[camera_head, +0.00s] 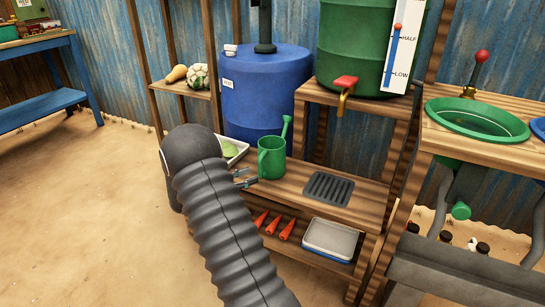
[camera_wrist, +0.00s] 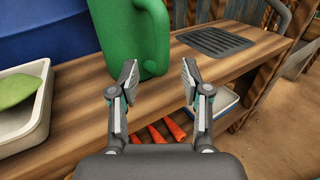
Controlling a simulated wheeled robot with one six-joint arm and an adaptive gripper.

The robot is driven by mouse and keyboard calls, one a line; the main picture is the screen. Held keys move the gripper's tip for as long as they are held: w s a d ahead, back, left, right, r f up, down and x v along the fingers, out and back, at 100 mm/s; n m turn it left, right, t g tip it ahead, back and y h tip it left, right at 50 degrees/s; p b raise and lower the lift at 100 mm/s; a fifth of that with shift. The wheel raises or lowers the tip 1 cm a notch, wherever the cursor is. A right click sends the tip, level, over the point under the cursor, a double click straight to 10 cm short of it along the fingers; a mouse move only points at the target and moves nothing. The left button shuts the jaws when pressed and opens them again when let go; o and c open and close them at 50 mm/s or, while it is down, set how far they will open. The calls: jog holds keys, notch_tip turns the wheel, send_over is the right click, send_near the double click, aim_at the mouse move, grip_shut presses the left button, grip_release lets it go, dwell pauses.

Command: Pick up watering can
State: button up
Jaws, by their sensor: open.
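The green watering can (camera_head: 271,158) stands upright on the wooden bench, with its spout pointing up to the right in the head view. In the wrist view the can (camera_wrist: 126,38) is close ahead of my gripper, slightly left of centre, its top cut off by the frame. My gripper (camera_wrist: 158,78) is open and empty, its two fingers spread just in front of the can's lower part. I cannot tell whether the left fingertip touches it. In the head view my gripper (camera_head: 243,179) is small beside the can's left side, partly hidden behind my arm.
A white tray with a green item (camera_wrist: 16,92) lies left of the can. A blue barrel (camera_head: 262,95) stands behind. A dark drain grate (camera_head: 328,188) is to the right. Carrots (camera_head: 272,224) and a grey tray (camera_head: 328,238) are on the lower shelf. A green tank with red-handled tap (camera_head: 346,83) is above right.

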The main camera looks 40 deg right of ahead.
aim_at(261, 172)
jog(key=d, duration=0.3)
jog(key=s+d, duration=0.1)
jog(key=d, duration=0.1)
jog(key=shift+r, duration=0.15)
grip_shut()
